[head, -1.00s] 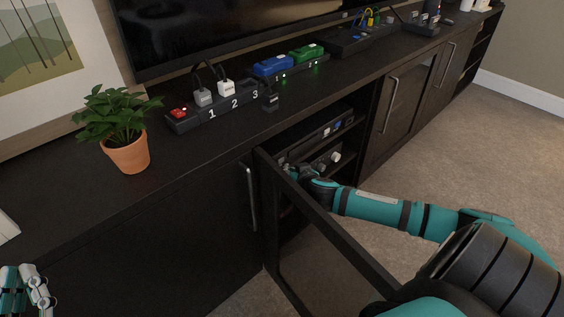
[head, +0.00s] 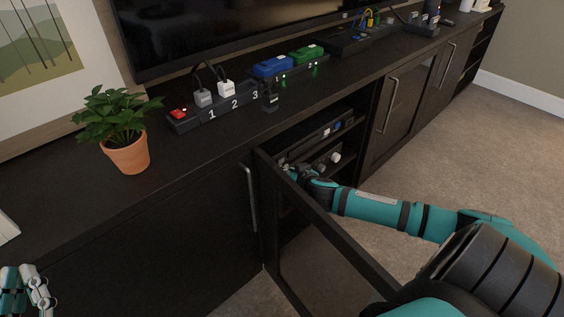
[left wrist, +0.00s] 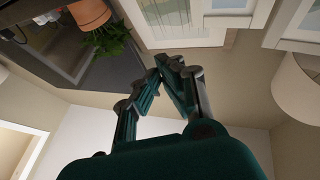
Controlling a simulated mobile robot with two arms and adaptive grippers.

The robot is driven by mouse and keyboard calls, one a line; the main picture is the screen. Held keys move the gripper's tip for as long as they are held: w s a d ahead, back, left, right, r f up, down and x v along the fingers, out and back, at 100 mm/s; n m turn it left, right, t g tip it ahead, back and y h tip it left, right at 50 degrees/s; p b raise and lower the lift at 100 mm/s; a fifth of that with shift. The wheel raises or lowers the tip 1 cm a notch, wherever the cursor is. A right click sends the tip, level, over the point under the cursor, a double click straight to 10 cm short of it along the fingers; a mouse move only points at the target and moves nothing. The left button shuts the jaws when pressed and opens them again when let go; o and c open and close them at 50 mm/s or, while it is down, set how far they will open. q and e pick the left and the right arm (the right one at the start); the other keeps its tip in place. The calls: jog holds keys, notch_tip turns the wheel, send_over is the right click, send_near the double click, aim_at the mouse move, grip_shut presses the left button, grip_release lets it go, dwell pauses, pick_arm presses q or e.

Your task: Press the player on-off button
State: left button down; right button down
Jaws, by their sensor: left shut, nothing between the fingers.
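The open cabinet compartment holds a slim black device (head: 318,138) with a small lit blue button on the upper level. Below it is a dark unit with silver knobs (head: 336,158). I cannot tell for sure which one is the player. My right gripper (head: 290,170) is inside the compartment, at the left part of the lower unit's front. The door frame and my own wrist partly hide it, so its fingers and any contact are unclear. My left gripper (head: 32,284) is at the lower left corner, away from the cabinet, shut and empty; it shows in the left wrist view (left wrist: 168,68).
The open glass door (head: 335,232) stands between me and the compartment, close to my right arm. On the cabinet top are a potted plant (head: 126,153), a numbered power strip (head: 222,108), blue and green blocks, and a TV (head: 220,30). Carpet lies to the right.

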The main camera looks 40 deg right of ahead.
pick_arm(q)
jog(key=shift+w, duration=0.1)
pick_arm(e)
jog(key=shift+w, duration=0.1)
dwell(0.3)
pick_arm(q)
jog(key=shift+w+a+f+g+y, duration=0.1)
jog(key=shift+w+f+g+y, duration=0.15)
jog(key=shift+f, duration=0.3)
jog(key=shift+a+f+g+y, duration=0.15)
jog(key=shift+f+g, duration=0.2)
jog(key=shift+f, duration=0.2)
pick_arm(e)
jog(key=shift+w, duration=0.35)
pick_arm(q)
jog(key=shift+d+r+p, duration=0.1)
jog(key=shift+d+p, duration=0.1)
jog(key=shift+p, duration=0.1)
pick_arm(e)
jog(key=shift+w, duration=0.2)
